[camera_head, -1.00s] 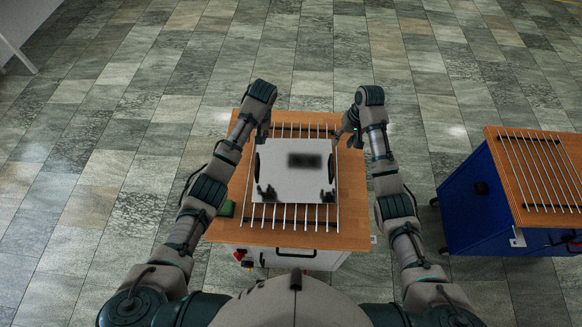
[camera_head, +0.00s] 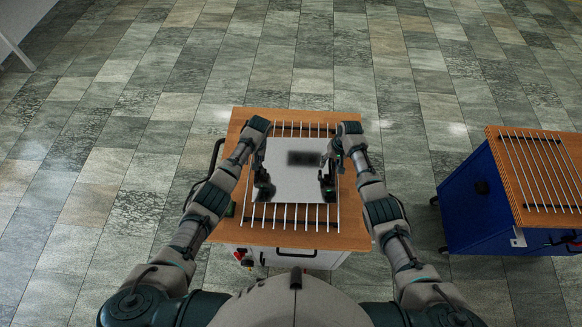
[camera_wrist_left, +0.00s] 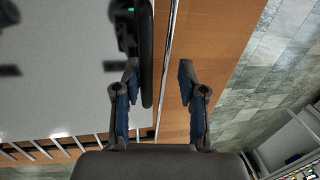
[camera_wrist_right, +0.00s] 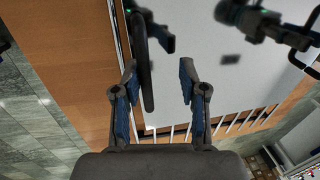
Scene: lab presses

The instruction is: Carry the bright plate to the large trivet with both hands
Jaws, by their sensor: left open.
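The bright plate (camera_head: 295,182) is a light grey sheet with a dark blurred patch. It lies on a wire rack (camera_head: 287,218) on the wooden-topped cart in the middle. My left gripper (camera_head: 264,190) is open at the plate's left side. In the left wrist view a dark handle (camera_wrist_left: 147,60) shows between its fingers, nearer one finger. My right gripper (camera_head: 327,187) is open at the plate's right side, and a dark handle (camera_wrist_right: 146,70) shows between its fingers in the right wrist view. Neither gripper is visibly closed on a handle.
A blue cart (camera_head: 480,198) with a wooden top stands apart at the right, bearing another wire rack (camera_head: 543,170) that looks empty. Tiled floor (camera_head: 410,150) lies between the carts.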

